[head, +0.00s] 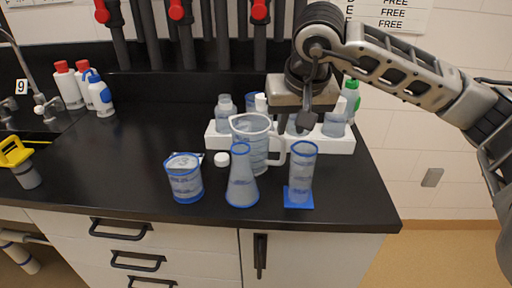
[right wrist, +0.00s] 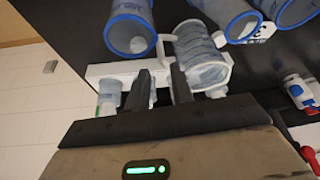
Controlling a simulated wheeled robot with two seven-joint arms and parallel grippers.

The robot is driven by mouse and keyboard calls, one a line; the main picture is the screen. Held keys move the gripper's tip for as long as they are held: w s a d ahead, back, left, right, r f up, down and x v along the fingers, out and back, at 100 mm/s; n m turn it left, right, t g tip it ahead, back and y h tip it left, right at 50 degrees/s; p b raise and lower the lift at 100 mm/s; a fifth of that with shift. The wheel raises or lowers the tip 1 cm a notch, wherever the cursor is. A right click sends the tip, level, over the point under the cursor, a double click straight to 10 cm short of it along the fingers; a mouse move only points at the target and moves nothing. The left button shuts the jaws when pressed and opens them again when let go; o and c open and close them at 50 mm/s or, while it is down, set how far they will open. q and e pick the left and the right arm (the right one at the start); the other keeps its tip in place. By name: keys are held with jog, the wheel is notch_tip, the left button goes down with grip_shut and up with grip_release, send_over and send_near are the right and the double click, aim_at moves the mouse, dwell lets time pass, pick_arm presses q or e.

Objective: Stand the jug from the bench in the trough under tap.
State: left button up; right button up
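The clear measuring jug (head: 252,134) stands upright on the black bench among other glassware, its handle toward the right. It also shows in the right wrist view (right wrist: 199,50), its handle just past my fingertips. My right gripper (head: 306,122) is above and to the right of the jug, pointing down. In the right wrist view its two fingers (right wrist: 162,72) are apart with nothing held between them. The dark trough (head: 50,128) with taps (head: 40,108) and a "9" label is at the far left, partly cut off. My left gripper is not in view.
Red-capped bottles (head: 68,86) stand near the trough.

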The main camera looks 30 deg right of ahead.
aim_at(284, 145)
jog(key=x, duration=0.9)
jog(key=shift+w+f+p, duration=0.15)
jog(key=shift+f+p, duration=0.15)
jog(key=shift+f, duration=0.05)
grip_shut()
